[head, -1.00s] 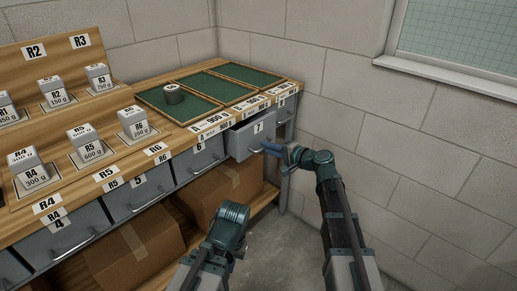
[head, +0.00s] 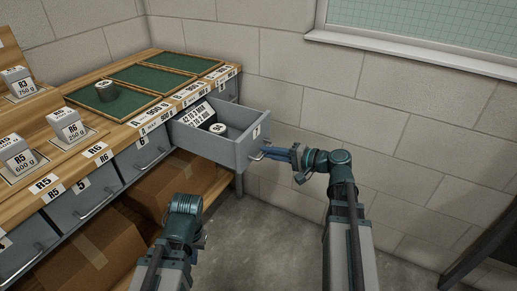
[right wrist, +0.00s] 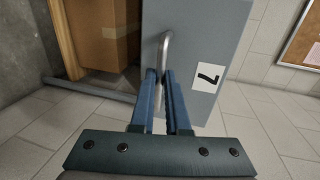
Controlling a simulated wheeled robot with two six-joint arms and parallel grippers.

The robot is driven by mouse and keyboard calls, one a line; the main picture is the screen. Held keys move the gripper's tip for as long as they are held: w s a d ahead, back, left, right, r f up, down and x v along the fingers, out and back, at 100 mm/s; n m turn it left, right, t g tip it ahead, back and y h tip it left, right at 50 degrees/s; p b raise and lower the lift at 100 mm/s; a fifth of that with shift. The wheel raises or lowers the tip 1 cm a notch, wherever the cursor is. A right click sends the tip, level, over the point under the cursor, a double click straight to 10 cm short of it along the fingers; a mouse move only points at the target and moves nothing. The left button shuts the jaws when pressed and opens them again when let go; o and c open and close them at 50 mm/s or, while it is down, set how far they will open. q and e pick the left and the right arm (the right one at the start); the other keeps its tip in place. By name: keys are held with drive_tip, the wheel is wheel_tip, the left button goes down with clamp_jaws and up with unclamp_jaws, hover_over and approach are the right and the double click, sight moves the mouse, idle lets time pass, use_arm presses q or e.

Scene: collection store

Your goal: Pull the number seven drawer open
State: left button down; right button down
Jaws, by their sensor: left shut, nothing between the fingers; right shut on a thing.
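The number seven drawer (head: 236,148) is grey and stands well out from the bench front in the head view. My right gripper (head: 268,153) is shut on the drawer's bar handle (right wrist: 166,42). In the right wrist view the handle runs between the blue fingers, and the 7 label (right wrist: 208,77) shows on the drawer front. My left gripper (head: 203,240) is low in front of the bench, away from the drawer, shut and empty; its fingertips are mostly hidden.
Drawer six (head: 142,153) and drawer five (head: 84,193) are closed to the left. Cardboard boxes (head: 80,250) stand on the lower shelf. The floor (head: 265,230) in front is clear.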

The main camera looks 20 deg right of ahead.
drive_tip(key=shift+s+d, duration=0.35)
drive_tip(key=shift+d, duration=0.05)
drive_tip(key=c, duration=0.9)
unclamp_jaws()
drive_tip(key=p+v, duration=0.3)
drive_tip(key=v, duration=1)
drive_tip(key=shift+s+d, duration=0.25)
